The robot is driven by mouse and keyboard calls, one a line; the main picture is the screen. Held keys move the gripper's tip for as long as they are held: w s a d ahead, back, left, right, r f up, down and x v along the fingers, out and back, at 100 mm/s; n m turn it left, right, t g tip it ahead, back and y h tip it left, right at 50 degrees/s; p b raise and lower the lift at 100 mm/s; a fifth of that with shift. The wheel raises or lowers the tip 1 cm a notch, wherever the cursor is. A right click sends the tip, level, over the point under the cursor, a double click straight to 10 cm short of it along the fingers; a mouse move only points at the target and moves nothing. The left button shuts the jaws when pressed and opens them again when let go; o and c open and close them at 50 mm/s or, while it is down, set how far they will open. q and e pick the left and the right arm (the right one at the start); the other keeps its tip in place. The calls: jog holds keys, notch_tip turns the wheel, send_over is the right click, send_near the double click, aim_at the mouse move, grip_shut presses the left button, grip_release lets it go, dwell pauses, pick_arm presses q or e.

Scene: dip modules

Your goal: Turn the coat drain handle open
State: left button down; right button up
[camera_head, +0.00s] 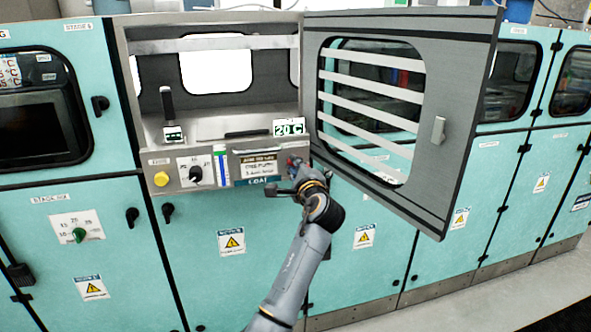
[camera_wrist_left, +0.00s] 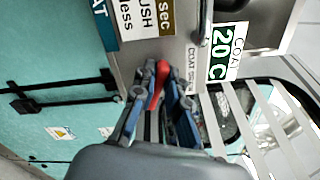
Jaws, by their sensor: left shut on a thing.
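The coat drain handle (camera_wrist_left: 157,82) is a small red lever on the steel panel of the coat module. A partly readable label beginning "COAT" (camera_wrist_left: 191,68) is beside it in the left wrist view. My left gripper (camera_wrist_left: 157,84) has its two fingers on either side of the red lever and is shut on it. In the head view my left gripper (camera_head: 297,166) is at the right end of the control panel (camera_head: 223,160) and mostly covers the handle. My right gripper is in neither view.
The module's grey windowed door (camera_head: 459,130) stands swung open to the right, close to my left arm. A yellow button (camera_head: 161,179), a black knob (camera_head: 195,174) and a "20 C" display (camera_head: 289,127) are on the module. Teal cabinets run along both sides.

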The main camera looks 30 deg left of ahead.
pick_arm(q)
jog(key=shift+f+n+b, duration=0.25)
jog(key=shift+n+b, duration=0.4)
jog(key=shift+n, duration=0.5)
jog(key=shift+f+n+b, duration=0.2)
jog(key=shift+n+b, duration=0.4)
jog(key=shift+n, duration=0.55)
jog(key=c, duration=1.4)
grip_release()
jog(key=shift+o, duration=0.2)
jog(key=shift+s, duration=0.1)
jog(key=v, duration=1.2)
